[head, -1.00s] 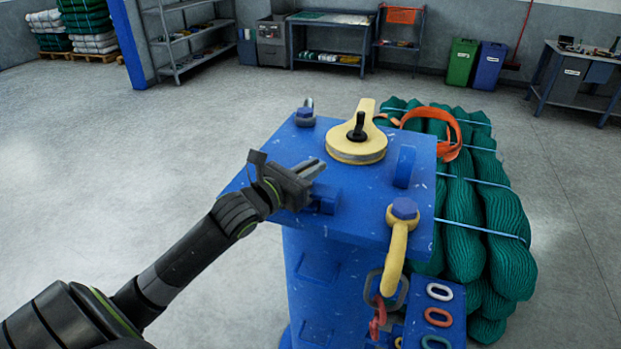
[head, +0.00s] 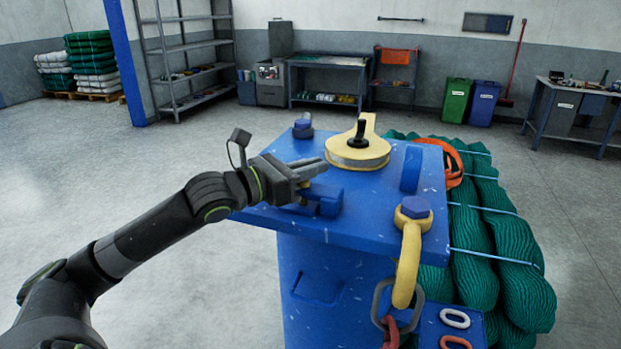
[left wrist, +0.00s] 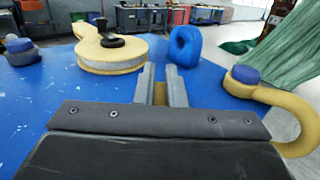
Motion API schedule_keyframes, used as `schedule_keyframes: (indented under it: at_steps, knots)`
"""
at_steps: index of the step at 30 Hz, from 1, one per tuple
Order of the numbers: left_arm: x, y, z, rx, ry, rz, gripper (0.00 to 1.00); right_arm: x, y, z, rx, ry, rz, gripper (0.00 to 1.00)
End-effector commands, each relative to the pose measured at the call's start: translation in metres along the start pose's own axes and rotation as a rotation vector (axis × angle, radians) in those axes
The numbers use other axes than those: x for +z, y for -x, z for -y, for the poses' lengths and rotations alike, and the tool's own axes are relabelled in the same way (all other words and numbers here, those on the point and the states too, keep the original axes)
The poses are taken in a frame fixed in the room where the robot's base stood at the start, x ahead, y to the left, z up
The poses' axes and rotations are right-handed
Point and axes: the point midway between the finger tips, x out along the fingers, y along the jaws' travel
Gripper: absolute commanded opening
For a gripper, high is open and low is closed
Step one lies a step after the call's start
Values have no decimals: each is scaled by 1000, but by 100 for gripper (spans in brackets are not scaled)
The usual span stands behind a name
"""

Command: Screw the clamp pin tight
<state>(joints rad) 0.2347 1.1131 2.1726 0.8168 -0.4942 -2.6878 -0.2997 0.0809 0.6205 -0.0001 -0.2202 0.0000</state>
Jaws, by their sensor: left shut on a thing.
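My left gripper (head: 322,168) reaches in from the left, low over the blue bench top (head: 260,210). Its two grey fingers (left wrist: 162,85) are shut on a small brass-coloured piece (left wrist: 160,93), seemingly the clamp pin, which the fingers mostly hide. A blue block (head: 325,200) sits just below and beside the fingertips in the head view. How deep the pin sits cannot be told. My right gripper is in neither view.
A yellow round fitting (head: 358,152) with a black knob stands behind the gripper. A blue ring lug (head: 411,170) and a yellow shackle (head: 410,262) with a blue bolt stand to the right. Green net bundles (head: 500,240) lie beyond the right edge.

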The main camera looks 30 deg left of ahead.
Motion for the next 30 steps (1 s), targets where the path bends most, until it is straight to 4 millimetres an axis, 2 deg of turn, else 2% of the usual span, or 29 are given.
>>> schedule_keyframes:
  at_steps: [15,16,21,30]
  knots:
    - [1,0,0,-8,0,2,0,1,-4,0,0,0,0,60]
    - [1,0,0,-8,-1,2,11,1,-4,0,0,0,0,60]
    - [1,0,0,-8,0,2,32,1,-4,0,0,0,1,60]
    - [0,0,0,-7,-1,0,32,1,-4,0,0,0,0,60]
